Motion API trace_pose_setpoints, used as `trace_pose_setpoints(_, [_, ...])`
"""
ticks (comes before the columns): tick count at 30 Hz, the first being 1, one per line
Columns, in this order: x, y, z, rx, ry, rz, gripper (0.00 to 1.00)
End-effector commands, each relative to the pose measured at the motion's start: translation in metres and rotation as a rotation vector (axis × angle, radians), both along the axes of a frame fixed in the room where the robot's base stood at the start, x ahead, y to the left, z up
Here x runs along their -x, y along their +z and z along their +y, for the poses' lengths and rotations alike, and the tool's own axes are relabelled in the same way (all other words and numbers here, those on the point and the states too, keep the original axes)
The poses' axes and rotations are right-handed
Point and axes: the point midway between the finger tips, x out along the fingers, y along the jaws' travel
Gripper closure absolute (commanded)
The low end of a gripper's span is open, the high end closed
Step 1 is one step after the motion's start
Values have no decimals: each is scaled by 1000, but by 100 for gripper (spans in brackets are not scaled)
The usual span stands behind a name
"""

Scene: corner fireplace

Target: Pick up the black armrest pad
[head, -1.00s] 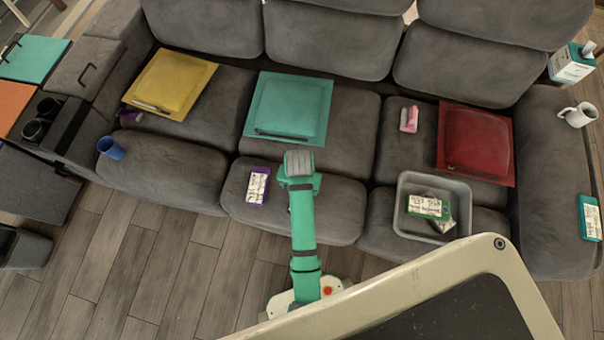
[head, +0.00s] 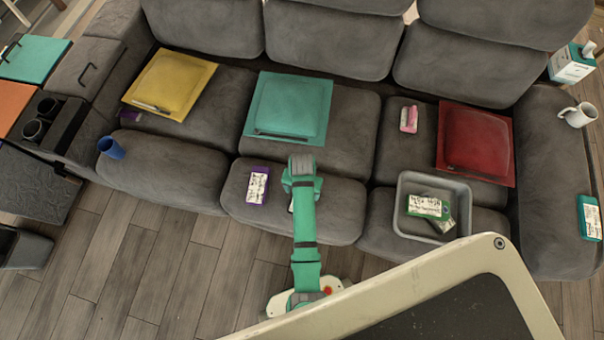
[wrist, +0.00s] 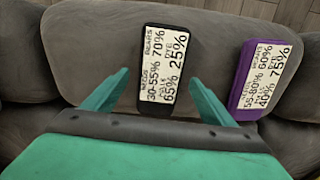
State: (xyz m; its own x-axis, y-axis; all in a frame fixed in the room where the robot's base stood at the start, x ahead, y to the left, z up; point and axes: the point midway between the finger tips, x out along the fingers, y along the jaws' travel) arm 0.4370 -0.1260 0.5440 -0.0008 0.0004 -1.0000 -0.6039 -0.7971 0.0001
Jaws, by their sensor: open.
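In the wrist view a black, flat, rounded slab (wrist: 168,70) with a white printed label lies on a grey seat cushion. No other black pad is clear, so I take this as the armrest pad. My gripper (wrist: 161,80) is open, its two green fingers on either side of the slab's near part, with gaps to both sides. I cannot tell its height above the cushion. In the head view my green arm hides the gripper and most of the slab; only a sliver (head: 291,205) shows left of the arm.
A purple labelled box (wrist: 262,78) lies close right of my gripper in the wrist view, left of my arm in the head view (head: 257,186). A grey bin (head: 404,235) with labelled boxes stands to the right. A teal cushion (head: 290,105) lies behind.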

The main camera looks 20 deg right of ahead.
Motion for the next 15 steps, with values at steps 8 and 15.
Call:
trace_pose_setpoints(8, [0,-19,0,0,0,0,22])
trace_pose_setpoints(15, [0,-18,0,1,1,-1,41])
